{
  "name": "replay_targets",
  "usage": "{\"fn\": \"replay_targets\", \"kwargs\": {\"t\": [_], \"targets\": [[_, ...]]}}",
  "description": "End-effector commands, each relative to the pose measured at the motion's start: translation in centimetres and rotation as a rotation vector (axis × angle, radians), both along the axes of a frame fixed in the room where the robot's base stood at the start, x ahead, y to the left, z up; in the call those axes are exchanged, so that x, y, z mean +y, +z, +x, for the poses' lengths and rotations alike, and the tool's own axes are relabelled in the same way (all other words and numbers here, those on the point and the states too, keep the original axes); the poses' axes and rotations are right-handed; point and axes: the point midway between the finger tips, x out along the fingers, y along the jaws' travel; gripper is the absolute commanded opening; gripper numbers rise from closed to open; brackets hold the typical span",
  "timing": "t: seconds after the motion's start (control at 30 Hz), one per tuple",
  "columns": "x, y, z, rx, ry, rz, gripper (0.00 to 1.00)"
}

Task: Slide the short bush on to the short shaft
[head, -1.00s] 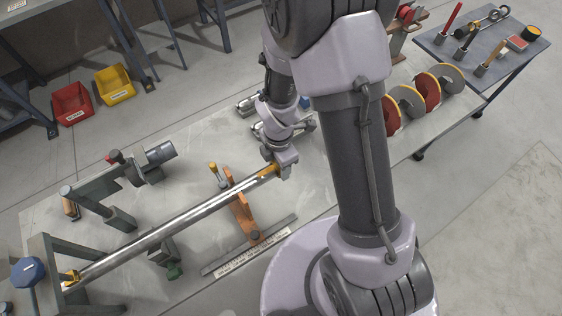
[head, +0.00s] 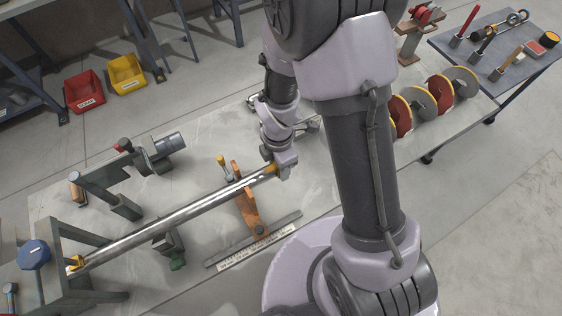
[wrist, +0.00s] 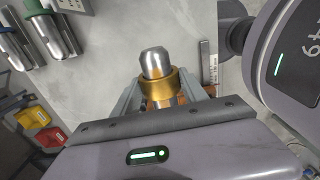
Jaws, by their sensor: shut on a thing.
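A short brass-coloured bush (wrist: 158,84) is between the two fingers of my gripper (wrist: 158,92), which is shut on it. In the wrist view, a bright steel shaft end with a tapered tip (wrist: 153,60) shows through the bush's ring, so the bush appears to be around it. In the head view my gripper (head: 282,163) is at the right end of a long steel shaft (head: 170,222). A bit of brass colour (head: 265,171) shows there beside it. How far the bush sits along the shaft is hidden from the head camera.
An orange stand (head: 247,212) is under the shaft, and a dark frame (head: 90,235) is at its left end. A motor-like unit (head: 160,150) stands behind. Red and grey discs (head: 410,105) stand to the right. Red (head: 85,90) and yellow (head: 126,74) bins lie beyond.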

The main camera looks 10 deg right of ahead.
Motion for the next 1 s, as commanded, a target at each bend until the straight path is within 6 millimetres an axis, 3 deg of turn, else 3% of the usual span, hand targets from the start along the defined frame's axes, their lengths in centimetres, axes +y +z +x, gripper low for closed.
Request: {"fn": "replay_targets", "kwargs": {"t": [0.67, 0.7, 0.83, 1.0], "targets": [[1.6, 0.0, -0.5, -0.001, 0.002, 0.0, 0.0], [1.7, 0.0, -0.5, -0.001, 0.001, 0.0, 0.52], [1.6, 0.0, -0.5, -0.001, 0.001, 0.0, 0.76], [1.6, 0.0, -0.5, 0.0, 0.001, 0.0, 0.76]]}}
